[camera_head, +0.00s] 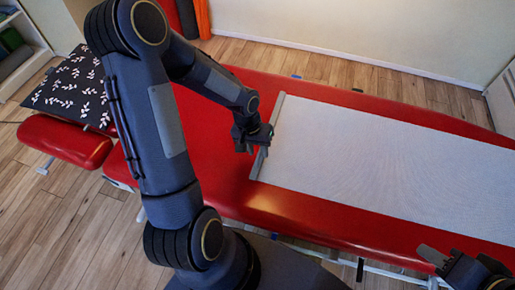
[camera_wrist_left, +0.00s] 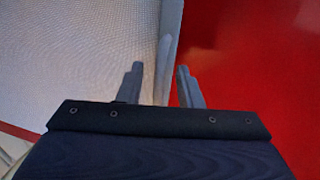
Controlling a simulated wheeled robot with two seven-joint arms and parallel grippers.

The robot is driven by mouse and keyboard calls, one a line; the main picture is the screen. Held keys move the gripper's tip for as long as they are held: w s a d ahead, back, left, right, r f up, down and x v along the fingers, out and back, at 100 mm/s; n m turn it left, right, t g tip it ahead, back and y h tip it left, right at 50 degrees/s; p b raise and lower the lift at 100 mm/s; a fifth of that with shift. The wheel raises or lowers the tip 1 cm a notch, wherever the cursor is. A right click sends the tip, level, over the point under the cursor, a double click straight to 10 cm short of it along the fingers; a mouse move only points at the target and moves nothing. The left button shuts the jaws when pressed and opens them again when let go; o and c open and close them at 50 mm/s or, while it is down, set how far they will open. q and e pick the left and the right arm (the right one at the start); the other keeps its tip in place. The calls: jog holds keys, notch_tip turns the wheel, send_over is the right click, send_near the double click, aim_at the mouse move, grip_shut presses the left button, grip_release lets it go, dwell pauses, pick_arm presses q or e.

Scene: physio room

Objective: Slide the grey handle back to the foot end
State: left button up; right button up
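The grey handle (camera_head: 276,115) is a thin bar across the red treatment table (camera_head: 220,190), along the left edge of a white sheet (camera_head: 370,150). In the left wrist view the handle (camera_wrist_left: 165,60) runs between the two fingers of my left gripper (camera_wrist_left: 160,85). The fingers stand apart, one over the sheet side and one over the red side, with visible gaps to the bar. In the head view my left gripper (camera_head: 258,140) is at the bar's middle and hides part of it. My right gripper (camera_head: 435,257) is at the lower right, away from the handle; its finger opening is unclear.
A black patterned pillow (camera_head: 75,88) lies at the table's left end, by a red headrest (camera_head: 65,140). The sheet covers the table to the right and looks clear. Shelves (camera_head: 20,45) stand far left. Coloured rolls (camera_head: 203,18) stand by the wall.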

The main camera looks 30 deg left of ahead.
pick_arm(q)
grip_shut()
